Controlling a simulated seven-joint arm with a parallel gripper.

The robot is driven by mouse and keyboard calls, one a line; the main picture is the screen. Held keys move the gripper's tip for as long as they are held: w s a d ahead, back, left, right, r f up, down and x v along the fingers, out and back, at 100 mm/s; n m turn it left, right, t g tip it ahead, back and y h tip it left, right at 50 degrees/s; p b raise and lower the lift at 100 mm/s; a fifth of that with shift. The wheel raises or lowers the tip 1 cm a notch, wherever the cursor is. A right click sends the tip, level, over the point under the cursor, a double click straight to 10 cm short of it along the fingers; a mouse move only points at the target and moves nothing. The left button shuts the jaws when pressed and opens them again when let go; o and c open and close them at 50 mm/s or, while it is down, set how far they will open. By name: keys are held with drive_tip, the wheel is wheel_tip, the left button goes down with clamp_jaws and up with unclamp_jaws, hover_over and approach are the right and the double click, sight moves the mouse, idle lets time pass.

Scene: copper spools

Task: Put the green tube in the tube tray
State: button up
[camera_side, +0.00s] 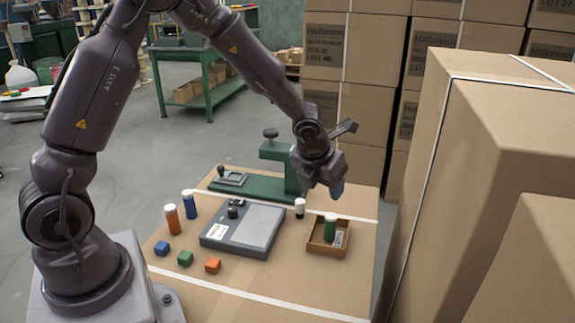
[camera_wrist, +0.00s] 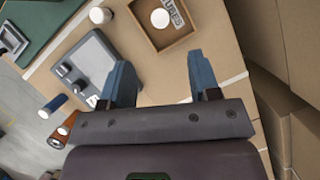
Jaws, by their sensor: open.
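The green tube (camera_side: 330,230) has a white cap and stands upright inside the brown tube tray (camera_side: 317,247), toward its left part. In the wrist view its white cap (camera_wrist: 160,18) shows from above, within the tray walls (camera_wrist: 180,42), beside a printed label. My gripper (camera_side: 337,188) is above and behind the tray, apart from the tube. In the wrist view my gripper (camera_wrist: 163,82) has its two blue fingers spread wide with nothing between them. The tube's lower end is partly hidden by the tray's front wall in the side view.
A grey scale-like device (camera_side: 245,228) lies left of the tray. Orange (camera_side: 172,219) and blue (camera_side: 190,205) tubes stand at left, near several small cubes (camera_side: 185,258). A green press (camera_side: 280,175) is behind; tall cartons (camera_side: 480,190) are right.

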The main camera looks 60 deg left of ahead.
drive_tip(key=s+r+n, duration=1.1)
drive_tip(key=r+n, duration=0.3)
drive_tip(key=n, duration=0.2)
drive_tip(key=s+d+r+n+h, duration=0.1)
drive_tip(key=s+r+n, duration=0.1)
drive_tip(key=s+n, duration=0.4)
drive_tip(key=s+d+r+n+t, duration=0.1)
drive_tip(key=s+d+r+n, duration=0.1)
drive_tip(key=s+n, duration=0.5)
drive_tip(key=n, duration=0.2)
drive_tip(key=shift+s+d+r+n+h, duration=0.2)
drive_tip(key=shift+s+d+n+h, duration=0.1)
drive_tip(key=shift+h, duration=0.1)
